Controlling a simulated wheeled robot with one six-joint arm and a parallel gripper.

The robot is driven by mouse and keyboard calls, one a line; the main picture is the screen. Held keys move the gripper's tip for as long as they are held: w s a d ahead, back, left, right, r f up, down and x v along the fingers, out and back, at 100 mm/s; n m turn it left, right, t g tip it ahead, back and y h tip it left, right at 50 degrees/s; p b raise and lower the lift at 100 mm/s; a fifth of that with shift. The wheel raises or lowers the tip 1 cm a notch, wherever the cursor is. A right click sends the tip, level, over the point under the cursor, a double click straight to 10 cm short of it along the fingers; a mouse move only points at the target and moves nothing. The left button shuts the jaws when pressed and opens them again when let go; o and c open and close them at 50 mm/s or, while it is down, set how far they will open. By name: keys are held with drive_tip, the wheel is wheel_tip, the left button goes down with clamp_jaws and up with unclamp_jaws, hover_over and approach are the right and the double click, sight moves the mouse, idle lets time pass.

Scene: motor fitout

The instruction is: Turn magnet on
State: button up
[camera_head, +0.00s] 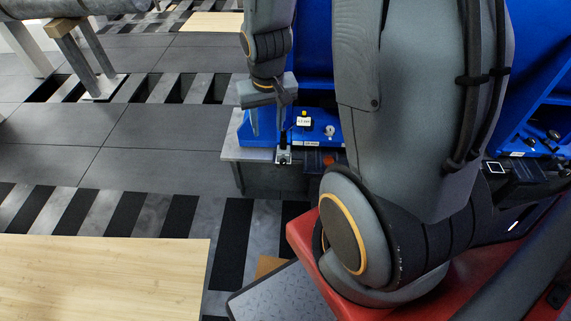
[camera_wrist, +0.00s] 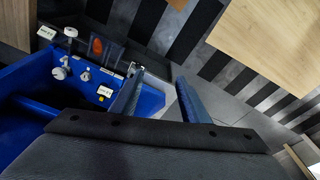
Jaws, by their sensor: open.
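My gripper (camera_head: 268,122) points down in the head view, its two fingers apart over the corner of a blue unit (camera_head: 265,140). A small silver block (camera_head: 284,157) with a dark upright stem stands at the unit's front edge, close by the right finger. In the wrist view a small light-and-dark part (camera_wrist: 134,69) shows beside the left fingertip. I cannot tell whether this block is the magnet, nor its switch state. Contact with the finger is unclear.
The blue unit carries white knobs (camera_wrist: 60,73) and labels (camera_wrist: 105,91). An orange-red part (camera_head: 328,160) sits on a dark box right of the silver block. A wooden top (camera_head: 100,275) lies at the lower left.

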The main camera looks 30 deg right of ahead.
drive_tip(key=w+d+f+m+t+b, duration=0.1)
drive_tip(key=w+d+f+b, duration=0.15)
drive_tip(key=f, duration=0.45)
drive_tip(key=w+d+f+m+b, duration=0.1)
drive_tip(key=w+d+f, duration=0.25)
drive_tip(key=f, duration=0.35)
drive_tip(key=m+t+b, duration=0.2)
drive_tip(key=m+b, duration=0.1)
drive_tip(key=b, duration=0.1)
approach(284, 161)
drive_tip(key=f, duration=0.1)
drive_tip(key=shift+b+x, duration=0.5)
drive_tip(key=shift+x, duration=3.55)
drive_tip(key=shift+w+a, duration=0.15)
clamp_jaws()
